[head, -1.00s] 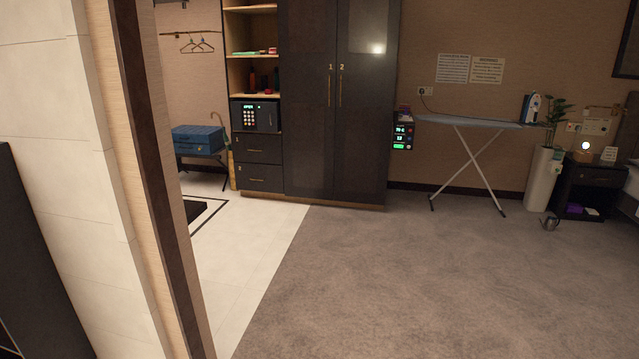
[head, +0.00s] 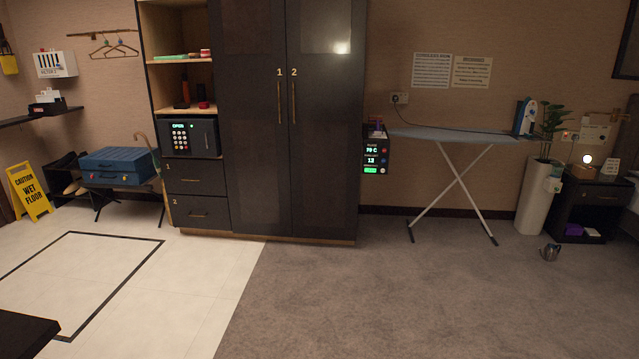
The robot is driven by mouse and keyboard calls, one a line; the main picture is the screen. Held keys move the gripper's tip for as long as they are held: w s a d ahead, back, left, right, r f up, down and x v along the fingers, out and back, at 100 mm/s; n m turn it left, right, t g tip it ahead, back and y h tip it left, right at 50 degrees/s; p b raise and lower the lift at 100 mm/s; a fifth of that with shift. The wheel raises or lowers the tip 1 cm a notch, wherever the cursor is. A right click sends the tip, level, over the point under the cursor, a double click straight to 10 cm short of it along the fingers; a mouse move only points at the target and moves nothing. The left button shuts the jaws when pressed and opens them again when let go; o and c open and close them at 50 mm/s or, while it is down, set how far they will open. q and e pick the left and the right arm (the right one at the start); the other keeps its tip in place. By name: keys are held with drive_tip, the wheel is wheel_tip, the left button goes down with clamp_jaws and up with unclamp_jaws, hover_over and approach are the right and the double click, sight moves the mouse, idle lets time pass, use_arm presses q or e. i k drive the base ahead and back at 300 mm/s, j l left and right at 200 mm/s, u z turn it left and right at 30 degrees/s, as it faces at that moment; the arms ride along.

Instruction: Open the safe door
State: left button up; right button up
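The safe (head: 191,137) is a dark box with a lit green display and a keypad on the left of its front. It sits in the shelf column at the left of the tall wardrobe, above two drawers. Its door (head: 204,138) looks closed, flush with the front; the display text is small but seems to read "OPEN". Neither of my grippers shows in the head view. The safe is across the room, well ahead and to the left.
The tall wardrobe (head: 290,120) stands right of the safe. A blue suitcase (head: 115,163) on a rack and a yellow wet-floor sign (head: 29,191) are at left. An ironing board (head: 450,135) is at right. A dark edge (head: 25,335) is at lower left.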

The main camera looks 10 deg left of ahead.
sight(201, 138)
drive_tip(key=i+j+u, duration=0.1)
drive_tip(key=i+u, duration=0.2)
drive_tip(key=i, duration=0.25)
drive_tip(key=i+u, duration=0.25)
drive_tip(key=i, duration=0.3)
drive_tip(key=i+l+u, duration=0.15)
drive_tip(key=i+u, duration=0.15)
drive_tip(key=i, duration=0.2)
drive_tip(key=i+l+u, duration=0.25)
drive_tip(key=i, duration=0.3)
